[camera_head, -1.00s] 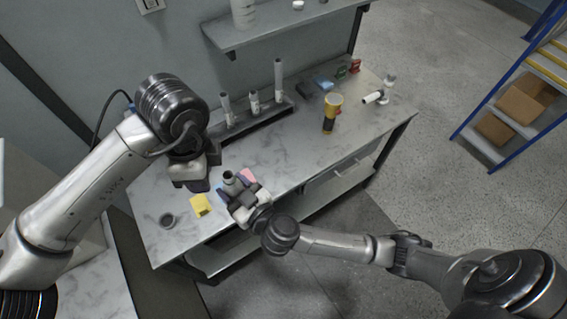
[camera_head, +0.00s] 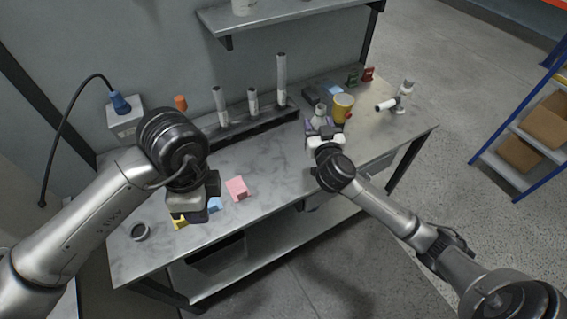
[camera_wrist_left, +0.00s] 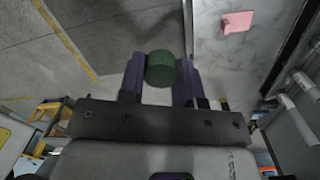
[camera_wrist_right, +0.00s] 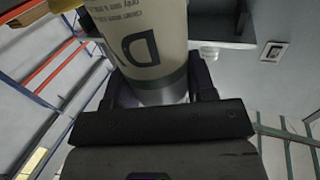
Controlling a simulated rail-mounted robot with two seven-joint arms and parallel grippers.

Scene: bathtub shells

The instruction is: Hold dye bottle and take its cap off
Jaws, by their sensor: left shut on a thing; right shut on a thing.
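In the head view the bottle's grey top (camera_head: 320,109) shows above the gripper, near the yellow container. My left gripper (camera_wrist_left: 160,80) is shut on a round green cap (camera_wrist_left: 161,68), held between its purple fingers. In the head view the left hand (camera_head: 190,205) hangs over the left part of the table, and the cap is hidden there. Cap and bottle are well apart.
A pink block (camera_head: 236,188), blue block (camera_head: 214,204) and yellow block (camera_head: 180,223) lie near the left hand. A grey ring-like cup (camera_head: 140,232) stands at front left. A rack with upright tubes (camera_head: 281,80) is behind. A yellow container (camera_head: 343,107) stands beside the bottle. The middle tabletop is clear.

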